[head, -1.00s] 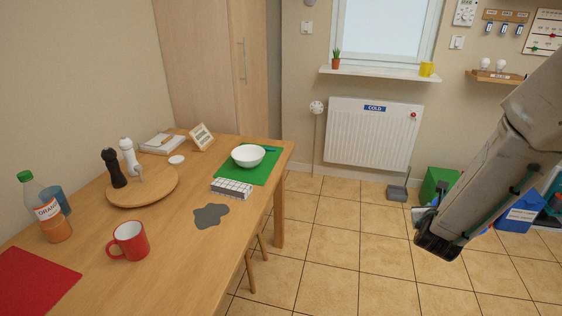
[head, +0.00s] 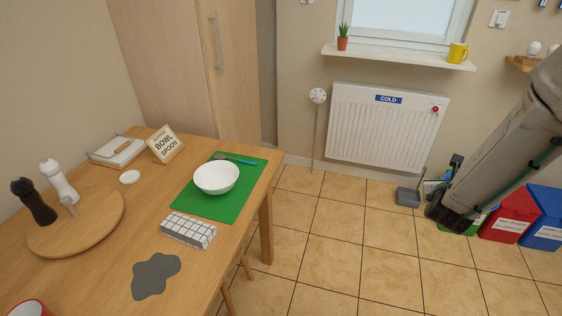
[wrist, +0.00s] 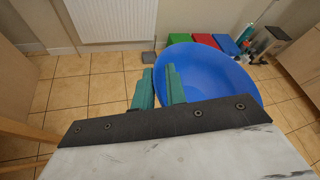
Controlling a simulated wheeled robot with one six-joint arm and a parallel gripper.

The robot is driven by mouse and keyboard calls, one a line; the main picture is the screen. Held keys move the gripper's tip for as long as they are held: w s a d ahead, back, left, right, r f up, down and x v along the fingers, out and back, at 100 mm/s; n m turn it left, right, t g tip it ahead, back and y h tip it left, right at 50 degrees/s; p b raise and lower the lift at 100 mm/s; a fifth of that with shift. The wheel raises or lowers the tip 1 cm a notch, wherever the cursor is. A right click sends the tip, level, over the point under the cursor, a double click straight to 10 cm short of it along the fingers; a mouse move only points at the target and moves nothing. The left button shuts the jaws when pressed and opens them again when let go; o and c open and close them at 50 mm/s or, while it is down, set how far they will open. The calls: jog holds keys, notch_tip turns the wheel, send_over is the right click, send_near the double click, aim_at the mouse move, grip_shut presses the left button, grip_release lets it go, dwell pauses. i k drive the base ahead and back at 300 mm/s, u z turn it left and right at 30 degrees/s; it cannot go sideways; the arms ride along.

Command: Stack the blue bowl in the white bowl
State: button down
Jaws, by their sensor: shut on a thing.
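The white bowl (head: 216,178) stands upright and looks empty on a green placemat (head: 207,204) near the table's far right corner. In the wrist view, the blue bowl (wrist: 215,78) hangs over the floor. My gripper (wrist: 158,82) is shut on its left rim, with one teal finger outside the wall and one inside. In the head view my arm is at the right, over the floor and well away from the table. The blue bowl cannot be made out there.
A checked box (head: 188,230) and a spoon (head: 236,159) lie near the white bowl. A sign (head: 165,144) stands behind to the left. A grey patch (head: 155,276) is on the table.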

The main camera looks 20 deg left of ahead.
aim_at(219, 184)
jog(key=i, duration=2.45)
jog(key=u, duration=3.5)
